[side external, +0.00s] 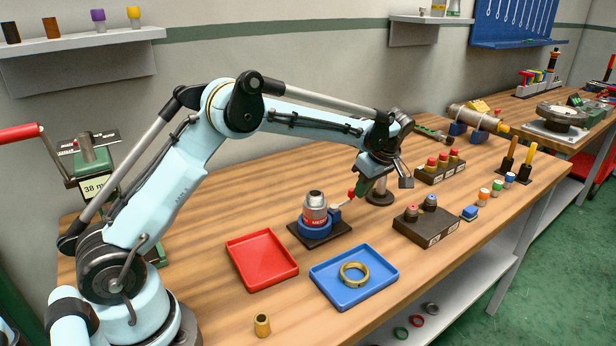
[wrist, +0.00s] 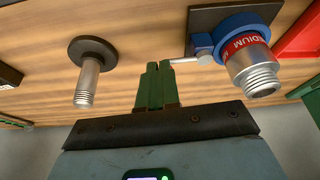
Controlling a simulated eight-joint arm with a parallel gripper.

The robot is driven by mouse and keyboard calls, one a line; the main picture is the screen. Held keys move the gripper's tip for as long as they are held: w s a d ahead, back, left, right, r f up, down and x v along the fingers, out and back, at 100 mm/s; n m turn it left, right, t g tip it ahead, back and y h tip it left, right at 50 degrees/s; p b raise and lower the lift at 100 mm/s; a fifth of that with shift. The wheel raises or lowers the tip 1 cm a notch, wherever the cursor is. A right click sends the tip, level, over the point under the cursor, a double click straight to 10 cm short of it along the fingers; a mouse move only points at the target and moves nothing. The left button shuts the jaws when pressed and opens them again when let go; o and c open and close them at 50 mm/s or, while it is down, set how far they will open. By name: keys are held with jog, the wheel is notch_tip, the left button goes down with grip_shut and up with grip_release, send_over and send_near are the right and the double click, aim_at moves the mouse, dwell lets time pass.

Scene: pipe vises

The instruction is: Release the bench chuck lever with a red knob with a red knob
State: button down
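The bench chuck (side external: 316,216) is a blue body on a dark square plate, and it holds an upright grey threaded pipe with a red label (side external: 315,205). The chuck's blue body (wrist: 243,22) and the pipe (wrist: 262,82) also show in the wrist view. A thin pale lever (side external: 342,202) runs from the chuck to a red knob (side external: 351,193). In the wrist view the lever (wrist: 184,60) reaches toward my green fingertips, which hide most of the knob. My gripper (wrist: 158,66) has its fingers together, right by the knob. I cannot tell whether they touch it.
A grey threaded post on a round base (wrist: 87,80) stands near my gripper. A red tray (side external: 262,260) and a blue tray (side external: 354,277) with a brass ring lie in front. Dark blocks with knobs (side external: 427,226) stand to the right.

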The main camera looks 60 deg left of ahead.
jog(key=shift+a, duration=0.1)
jog(key=w+d+r, duration=0.1)
jog(key=d+r, duration=0.6)
jog(key=r, duration=0.2)
jog(key=shift+d+r, duration=0.15)
jog(key=shift+d, duration=0.25)
jog(key=s+r+m+t+h, duration=0.3)
jog(key=s+r+m+t, duration=0.15)
jog(key=s+m, duration=0.65)
jog(key=s+f+m+t, duration=0.1)
jog(key=s+f+m, duration=0.2)
jog(key=s, duration=0.3)
jog(key=s+f+m+t+h, duration=0.1)
jog(key=s+f+m+t, duration=0.1)
jog(key=s, duration=0.5)
jog(key=f+m, duration=0.1)
jog(key=m, duration=0.1)
jog(key=shift+d+f+m, duration=0.15)
jog(key=shift+f+m, duration=0.25)
